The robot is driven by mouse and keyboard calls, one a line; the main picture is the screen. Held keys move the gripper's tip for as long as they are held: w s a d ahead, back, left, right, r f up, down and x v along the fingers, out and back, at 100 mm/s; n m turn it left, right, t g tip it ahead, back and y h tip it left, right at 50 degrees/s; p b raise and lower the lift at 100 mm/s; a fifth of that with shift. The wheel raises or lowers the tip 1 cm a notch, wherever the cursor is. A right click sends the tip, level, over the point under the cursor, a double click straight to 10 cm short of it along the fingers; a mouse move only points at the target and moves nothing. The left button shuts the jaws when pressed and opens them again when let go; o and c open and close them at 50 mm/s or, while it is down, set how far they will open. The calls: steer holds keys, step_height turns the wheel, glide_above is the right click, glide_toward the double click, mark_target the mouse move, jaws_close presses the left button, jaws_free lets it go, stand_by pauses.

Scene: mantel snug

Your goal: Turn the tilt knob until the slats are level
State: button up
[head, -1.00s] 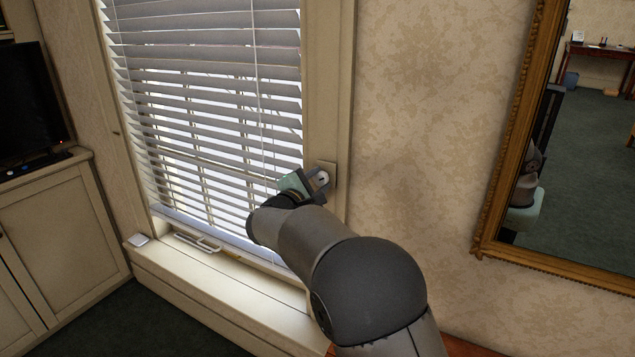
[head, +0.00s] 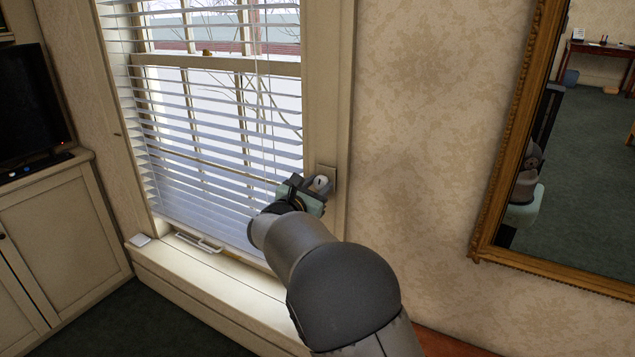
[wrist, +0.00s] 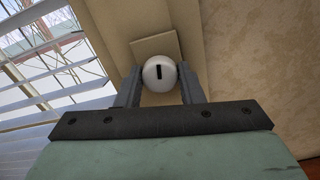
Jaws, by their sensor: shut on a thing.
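The tilt knob (head: 321,183) is a round white knob on a small beige plate at the right side of the window frame. In the wrist view the knob (wrist: 159,73) shows a dark slot mark that stands nearly upright. My gripper (head: 311,187) is shut on the knob, one finger on each side; the wrist view also shows my gripper (wrist: 160,85) around it. The blind's slats (head: 215,130) look thin and near edge-on in the head view, with wide gaps showing the outdoors. The slats also show at the left of the wrist view (wrist: 40,75).
A window sill (head: 225,280) runs below the blind, with a white handle-like piece (head: 200,243) on it. A gold-framed mirror (head: 500,190) hangs on the right. A cabinet (head: 55,235) with a dark screen (head: 30,105) stands at left.

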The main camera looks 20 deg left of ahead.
steer(key=shift+n+p, duration=0.45)
steer(key=shift+n, duration=0.45)
steer(key=shift+f, duration=0.1)
steer(key=o, duration=0.9)
steer(key=shift+o, duration=0.2)
steer(key=shift+s, duration=0.15)
steer(key=s+a+b, duration=0.3)
steer(key=s, duration=1.4)
